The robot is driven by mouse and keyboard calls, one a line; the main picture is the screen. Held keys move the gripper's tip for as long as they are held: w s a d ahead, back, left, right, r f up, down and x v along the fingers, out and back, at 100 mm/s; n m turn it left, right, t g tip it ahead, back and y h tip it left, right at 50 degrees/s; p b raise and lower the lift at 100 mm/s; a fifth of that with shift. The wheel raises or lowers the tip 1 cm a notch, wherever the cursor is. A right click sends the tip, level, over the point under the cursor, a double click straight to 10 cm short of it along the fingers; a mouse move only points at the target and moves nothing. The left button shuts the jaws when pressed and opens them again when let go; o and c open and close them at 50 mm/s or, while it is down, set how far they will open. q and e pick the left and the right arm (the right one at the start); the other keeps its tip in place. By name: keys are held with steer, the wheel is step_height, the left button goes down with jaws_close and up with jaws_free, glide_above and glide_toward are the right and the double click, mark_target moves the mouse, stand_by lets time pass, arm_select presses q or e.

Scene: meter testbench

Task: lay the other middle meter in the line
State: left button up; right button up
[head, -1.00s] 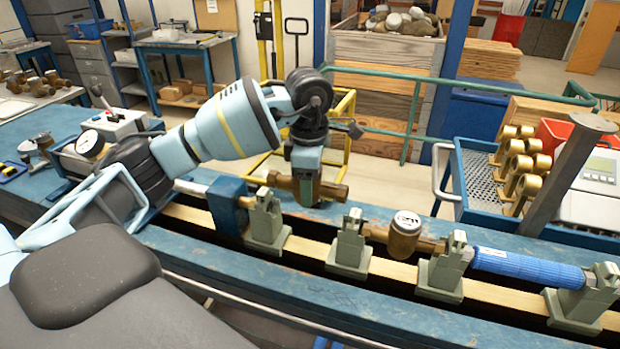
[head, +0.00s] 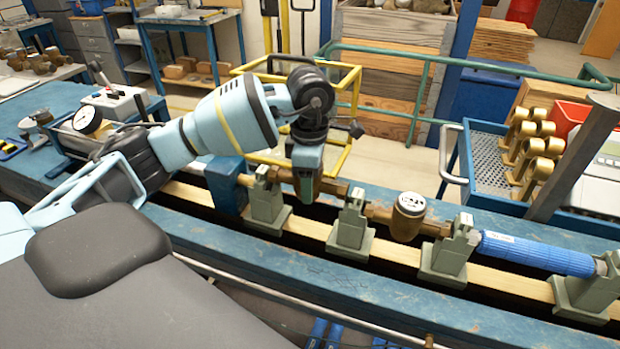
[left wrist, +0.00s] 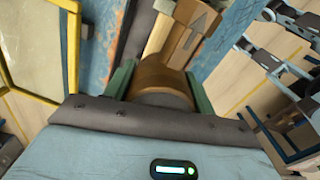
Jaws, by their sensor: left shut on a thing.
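My left gripper (head: 306,192) is shut on a brass meter (head: 331,187), which is partly hidden behind the fingers. The held meter is level with the tops of the first clamp stand (head: 267,205) and the second clamp stand (head: 350,228), in the gap between them. I cannot tell whether it touches them. In the left wrist view the meter (left wrist: 163,80) shows between the two green fingers, with an arrow on its body. Another brass meter (head: 407,218) with a white dial lies in the line between the second and third stands. My right gripper is not in view.
A blue pipe piece (head: 537,254) continues the line to the right of the third stand (head: 447,255). A blue block (head: 226,186) stands at the line's left end. A blue cart (head: 487,190) with brass parts is behind the bench at right.

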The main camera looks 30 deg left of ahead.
arm_select(q)
steer(key=shift+f, duration=0.25)
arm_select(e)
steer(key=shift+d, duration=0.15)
arm_select(q)
steer(key=shift+f, duration=0.2)
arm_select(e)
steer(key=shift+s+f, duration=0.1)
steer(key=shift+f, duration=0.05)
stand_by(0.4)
arm_select(q)
steer(key=shift+f, duration=0.5)
steer(key=shift+f+b, duration=0.4)
steer(key=shift+f, duration=0.25)
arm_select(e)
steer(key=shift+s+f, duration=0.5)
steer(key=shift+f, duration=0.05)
arm_select(q)
steer(key=shift+f, duration=0.35)
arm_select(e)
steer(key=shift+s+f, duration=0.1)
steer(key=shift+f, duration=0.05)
